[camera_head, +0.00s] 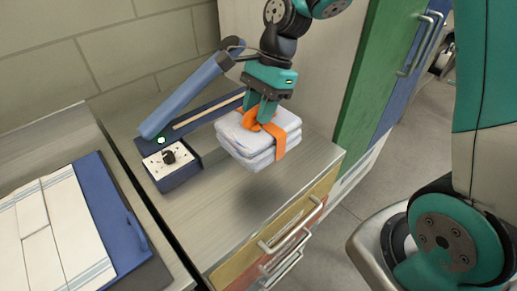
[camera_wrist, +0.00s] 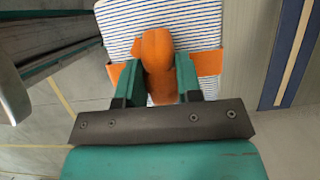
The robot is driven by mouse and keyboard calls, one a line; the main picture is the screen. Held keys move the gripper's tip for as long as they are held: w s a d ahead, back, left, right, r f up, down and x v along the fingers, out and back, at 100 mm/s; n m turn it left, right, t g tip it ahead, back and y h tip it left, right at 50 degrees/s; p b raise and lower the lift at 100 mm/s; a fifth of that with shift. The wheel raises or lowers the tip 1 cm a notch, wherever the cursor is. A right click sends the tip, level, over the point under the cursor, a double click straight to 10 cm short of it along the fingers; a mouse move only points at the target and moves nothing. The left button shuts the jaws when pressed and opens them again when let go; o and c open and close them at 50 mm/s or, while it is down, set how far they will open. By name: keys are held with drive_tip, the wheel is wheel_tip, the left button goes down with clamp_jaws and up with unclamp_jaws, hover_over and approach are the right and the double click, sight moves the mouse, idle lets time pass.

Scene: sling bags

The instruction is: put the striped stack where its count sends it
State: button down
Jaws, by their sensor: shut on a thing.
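The striped stack (camera_head: 262,143) is several folded white cloths with fine blue stripes, bound by an orange band (camera_head: 281,148). The stripes show clearly in the wrist view (camera_wrist: 118,18). My gripper (camera_head: 263,112) is shut on the orange raised grip (camera_wrist: 158,62) on top of the band. The stack hangs above the grey counter (camera_head: 215,225), roughly level, with its shadow on the counter below. The fingers hide part of the band, and the number of cloths is hard to tell.
A blue lever device (camera_head: 190,92) with a dial box (camera_head: 172,164) and green light stands behind left of the stack. A blue board (camera_head: 112,215) with striped cloth lies at left. Drawers with handles (camera_head: 292,230) are below the counter; green (camera_head: 378,75) and blue doors stand right.

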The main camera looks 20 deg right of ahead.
wheel_tip(320, 180, down, 11)
drive_tip(key=shift+f, duration=0.1)
idle(0.3)
drive_tip(key=shift+f, duration=0.15)
drive_tip(key=c, duration=0.8)
unclamp_jaws()
drive_tip(key=v, duration=1.1)
drive_tip(key=shift+d+r+b, duration=0.1)
drive_tip(key=shift+r+b, duration=0.15)
drive_tip(key=shift+b, duration=0.05)
drive_tip(key=shift+r, duration=0.35)
drive_tip(key=s+a+r+n, duration=0.2)
drive_tip(key=s+a+n, duration=0.1)
drive_tip(key=s+n, duration=0.3)
drive_tip(key=s+a+r+n+t, duration=0.1)
drive_tip(key=s+a+r+n, duration=0.1)
drive_tip(key=s+n, duration=0.5)
drive_tip(key=s+a+r+n, duration=0.3)
drive_tip(key=s+n, duration=0.4)
drive_tip(key=n, duration=0.1)
drive_tip(key=shift+a+r+n, duration=0.2)
drive_tip(key=shift+a+n, duration=0.1)
